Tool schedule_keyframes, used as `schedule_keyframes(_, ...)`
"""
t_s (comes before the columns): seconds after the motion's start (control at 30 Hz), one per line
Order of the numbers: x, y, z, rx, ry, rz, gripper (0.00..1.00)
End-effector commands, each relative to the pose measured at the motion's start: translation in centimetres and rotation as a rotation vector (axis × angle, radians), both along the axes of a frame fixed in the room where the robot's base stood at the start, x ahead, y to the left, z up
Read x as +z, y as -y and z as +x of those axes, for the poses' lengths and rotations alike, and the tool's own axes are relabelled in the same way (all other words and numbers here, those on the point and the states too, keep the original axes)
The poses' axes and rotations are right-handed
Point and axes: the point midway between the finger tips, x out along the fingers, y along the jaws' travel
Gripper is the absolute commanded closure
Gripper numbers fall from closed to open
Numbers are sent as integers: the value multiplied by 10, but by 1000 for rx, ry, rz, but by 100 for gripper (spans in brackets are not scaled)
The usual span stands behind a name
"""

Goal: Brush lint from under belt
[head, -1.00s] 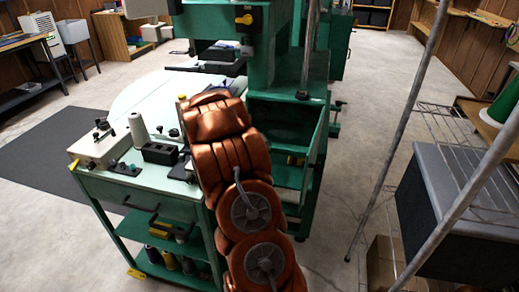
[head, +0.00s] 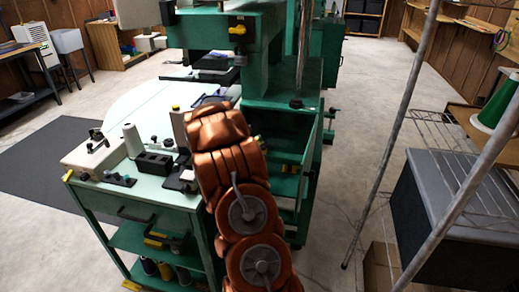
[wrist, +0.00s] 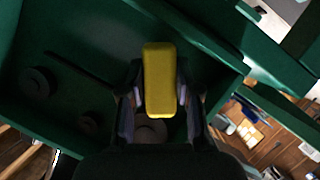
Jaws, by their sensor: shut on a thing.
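My gripper (wrist: 159,95) shows in the wrist view with a dark finger on each side of a yellow block-shaped thing (wrist: 159,75), and it is shut on it. The yellow thing points away from me, and its far end is in front of a dark green recess of the machine. I cannot tell whether its far end touches anything. In the head view my arm hides the gripper, and it reaches toward the green machine (head: 268,92). I cannot make out the belt or any lint.
A green cart (head: 143,200) at left carries a white cone (head: 132,139) and a black block (head: 153,163). Round dark knobs or holes (wrist: 38,84) show on the green panel in the wrist view. Grey poles and a dark box (head: 462,190) stand at right. The floor between is clear.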

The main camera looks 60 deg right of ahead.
Motion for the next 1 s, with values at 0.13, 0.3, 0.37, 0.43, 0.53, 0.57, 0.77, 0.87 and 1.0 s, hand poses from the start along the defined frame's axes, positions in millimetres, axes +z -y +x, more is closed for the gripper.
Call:
schedule_keyframes(0.13, 0, 0, 0, 0, 0, 0, 95)
schedule_keyframes(0.3, 0, 0, 0, 0, 0, 0, 95)
schedule_keyframes(0.37, 0, 1, 0, 0, 0, 0, 95)
schedule_keyframes(0.43, 1, 2, 1, 0, 0, 0, 95)
schedule_keyframes(0.53, 1, 3, 2, 0, 1, -1, 95)
schedule_keyframes(0.57, 1, 4, 2, 0, 1, 0, 95)
schedule_keyframes(0.77, 1, 7, 3, 0, 1, -1, 95)
schedule_keyframes(0.87, 1, 8, 4, 0, 0, 0, 95)
schedule_keyframes(1.0, 1, 10, 5, 1, 0, 1, 95)
